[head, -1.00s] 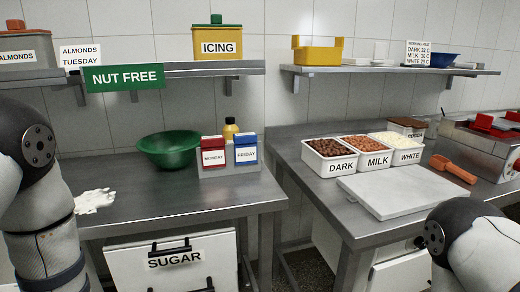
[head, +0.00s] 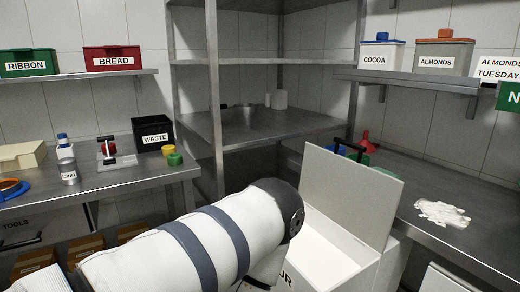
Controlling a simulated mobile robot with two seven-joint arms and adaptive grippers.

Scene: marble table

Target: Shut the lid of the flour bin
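The flour bin (head: 333,262) is a white bin at the lower right of centre, under the right-hand counter. My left arm crosses the lower middle, in front of the bin's left side.
The right-hand counter (head: 480,235) holds a white powder spill (head: 442,213) and a red funnel (head: 365,140). The left counter (head: 110,180) holds a black waste box (head: 152,133) and small items. A metal rack (head: 240,125) stands behind.

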